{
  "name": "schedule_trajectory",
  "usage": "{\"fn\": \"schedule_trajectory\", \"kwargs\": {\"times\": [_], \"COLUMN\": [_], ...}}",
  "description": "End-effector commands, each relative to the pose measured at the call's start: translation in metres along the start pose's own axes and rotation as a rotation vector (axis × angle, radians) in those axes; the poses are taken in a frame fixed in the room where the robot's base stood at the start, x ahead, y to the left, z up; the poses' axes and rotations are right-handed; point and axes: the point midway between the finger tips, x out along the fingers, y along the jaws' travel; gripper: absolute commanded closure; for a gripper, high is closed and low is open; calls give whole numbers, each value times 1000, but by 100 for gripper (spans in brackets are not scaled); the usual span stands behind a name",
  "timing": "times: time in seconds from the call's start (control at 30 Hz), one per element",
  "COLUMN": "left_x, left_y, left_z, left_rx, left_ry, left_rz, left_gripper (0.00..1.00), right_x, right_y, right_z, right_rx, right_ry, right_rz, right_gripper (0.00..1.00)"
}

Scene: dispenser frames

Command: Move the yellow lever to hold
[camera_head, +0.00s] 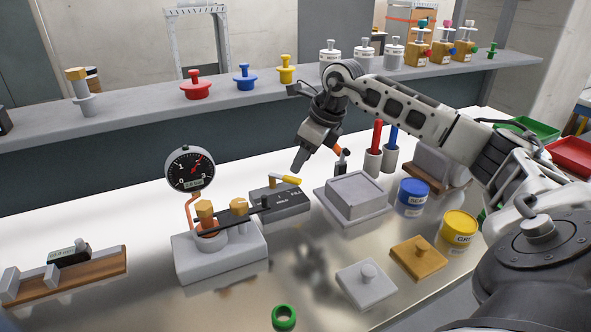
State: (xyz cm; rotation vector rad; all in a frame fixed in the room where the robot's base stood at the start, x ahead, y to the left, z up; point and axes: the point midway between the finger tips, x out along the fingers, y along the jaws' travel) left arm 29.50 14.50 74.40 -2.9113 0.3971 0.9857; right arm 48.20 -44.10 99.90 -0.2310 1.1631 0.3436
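The yellow lever (286,180) sits on top of a dark box (292,205) in the middle of the table. Its handle points to the right in the picture. The box carries small white lettering that seems to read HOLD on its front part and FILL farther right. My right gripper (301,166) comes down from above, close over the lever's right end. I see a small gap between its tip and the lever, and it does not seem to touch. Its fingers overlap in this view, so their opening is unclear. My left gripper is not in view.
A pressure gauge (190,169) and a grey block with brass fittings (220,262) stand left of the box. A grey raised block (355,196) stands right, with a blue can (411,198) and yellow can (459,229) beyond. A green ring (284,317) lies in front.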

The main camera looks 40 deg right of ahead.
Motion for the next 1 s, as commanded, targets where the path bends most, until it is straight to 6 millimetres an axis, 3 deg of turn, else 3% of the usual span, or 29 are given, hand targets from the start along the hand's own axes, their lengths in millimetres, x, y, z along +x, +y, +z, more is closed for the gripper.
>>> {"fn": "schedule_trajectory", "kwargs": {"times": [0.1,0.3,0.67,0.8,0.83,1.0], "left_x": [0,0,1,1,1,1], "left_y": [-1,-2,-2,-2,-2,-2], "left_z": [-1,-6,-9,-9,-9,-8], "left_rx": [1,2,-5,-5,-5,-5], "left_ry": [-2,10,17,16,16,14], "left_rz": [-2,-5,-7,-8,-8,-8], "left_gripper": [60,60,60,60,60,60], "right_x": [22,43,48,48,48,48], "right_y": [1,0,0,0,0,0], "right_z": [0,0,0,0,0,0], "right_rx": [1,1,0,0,0,3], "right_ry": [1,0,-1,-1,-1,-1], "right_rz": [4,2,1,1,1,0], "right_gripper": [60,60,60,96,100,100]}}
